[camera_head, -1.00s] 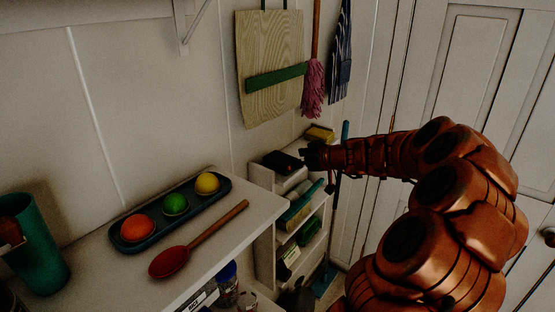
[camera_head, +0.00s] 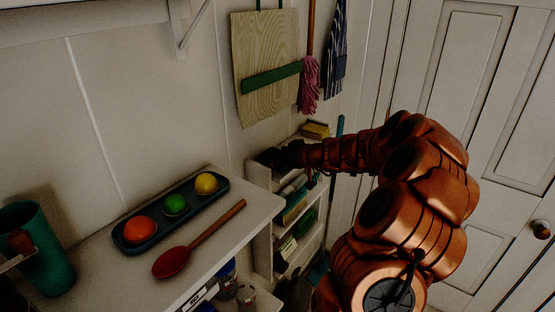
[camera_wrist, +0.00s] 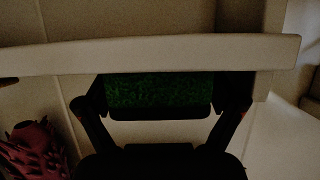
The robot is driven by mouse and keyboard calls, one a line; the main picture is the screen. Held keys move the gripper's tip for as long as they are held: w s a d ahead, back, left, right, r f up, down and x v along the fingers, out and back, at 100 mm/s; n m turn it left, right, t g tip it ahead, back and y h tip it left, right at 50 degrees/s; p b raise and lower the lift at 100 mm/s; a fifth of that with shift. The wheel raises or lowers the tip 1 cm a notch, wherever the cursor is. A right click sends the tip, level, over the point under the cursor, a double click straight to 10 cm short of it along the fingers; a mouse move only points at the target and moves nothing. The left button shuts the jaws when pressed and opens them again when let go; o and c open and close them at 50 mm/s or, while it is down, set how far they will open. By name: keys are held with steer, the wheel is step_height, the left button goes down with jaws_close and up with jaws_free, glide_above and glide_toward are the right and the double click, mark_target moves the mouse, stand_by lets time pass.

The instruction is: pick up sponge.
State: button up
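My gripper (camera_head: 275,156) is at the top of the small white shelf unit in the head view. In the wrist view its two dark fingers (camera_wrist: 160,88) stand wide apart. A dark green, rough-textured pad, which looks like the sponge (camera_wrist: 158,90), lies between them and fills most of the gap. I cannot tell whether the fingers touch its sides. A pale shelf edge (camera_wrist: 150,55) crosses above the pad and hides the upper part of the fingers. In the head view my gripper covers this spot, so the pad is not visible there.
A yellow block (camera_head: 316,130) lies at the shelf's far end. A nearer counter holds a tray (camera_head: 150,240) with coloured balls, a red spoon (camera_head: 173,262) and a teal cup (camera_head: 40,262). A cutting board (camera_head: 265,45) and mop (camera_head: 309,75) hang behind.

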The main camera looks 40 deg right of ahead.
steer(key=c, duration=0.6)
